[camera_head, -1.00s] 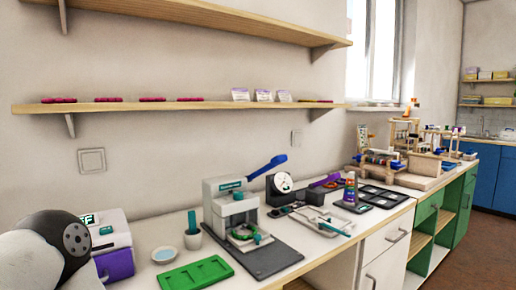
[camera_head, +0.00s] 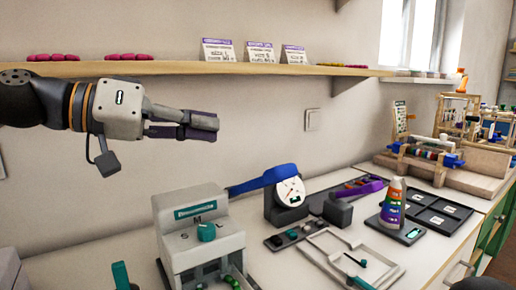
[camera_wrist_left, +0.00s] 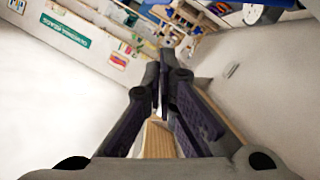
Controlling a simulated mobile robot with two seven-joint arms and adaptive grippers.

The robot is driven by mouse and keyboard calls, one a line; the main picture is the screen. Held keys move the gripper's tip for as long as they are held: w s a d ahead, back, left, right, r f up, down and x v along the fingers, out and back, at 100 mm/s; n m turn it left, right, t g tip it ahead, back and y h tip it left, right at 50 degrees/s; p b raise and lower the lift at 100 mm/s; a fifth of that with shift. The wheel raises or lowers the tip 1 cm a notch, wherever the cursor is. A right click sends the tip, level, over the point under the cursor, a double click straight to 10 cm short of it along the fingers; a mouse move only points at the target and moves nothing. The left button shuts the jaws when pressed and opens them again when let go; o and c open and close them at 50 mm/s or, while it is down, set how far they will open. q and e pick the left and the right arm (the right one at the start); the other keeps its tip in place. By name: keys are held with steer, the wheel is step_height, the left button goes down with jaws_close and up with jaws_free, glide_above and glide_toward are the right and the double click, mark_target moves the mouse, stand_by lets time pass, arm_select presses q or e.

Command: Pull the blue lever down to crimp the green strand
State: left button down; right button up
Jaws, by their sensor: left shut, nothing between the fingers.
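The crimp press (camera_head: 196,238) is a pale box with a teal label and teal knob at the lower middle of the head view. Its blue lever (camera_head: 262,179) sticks out to the right, raised and tilted slightly up, with its far end close to the dial gauge. A bit of the green strand (camera_head: 232,282) shows at the bottom of the press; the rest is cut off by the frame. My left gripper (camera_head: 216,129) is shut and empty, up and left of the lever, apart from it. Its dark fingers (camera_wrist_left: 163,108) also show in the left wrist view. My right gripper is not seen.
A wooden shelf (camera_head: 180,68) with cards and pink bead packs runs along the wall just above my left gripper. The dial gauge (camera_head: 287,192) stands right of the press. A bead bottle (camera_head: 393,203) and a black tray (camera_head: 437,212) stand further right.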

arm_select(q)
steer(key=shift+w+d+f, duration=0.45)
steer(key=shift+d+f, duration=0.25)
steer(key=shift+d, duration=0.85)
steer(key=shift+w+d+f, duration=0.4)
steer(key=shift+d+f, duration=0.3)
steer(key=shift+d, duration=0.8)
steer(key=shift+w+d+f, duration=0.45)
steer(key=shift+d+f, duration=0.25)
steer(key=shift+d, duration=0.85)
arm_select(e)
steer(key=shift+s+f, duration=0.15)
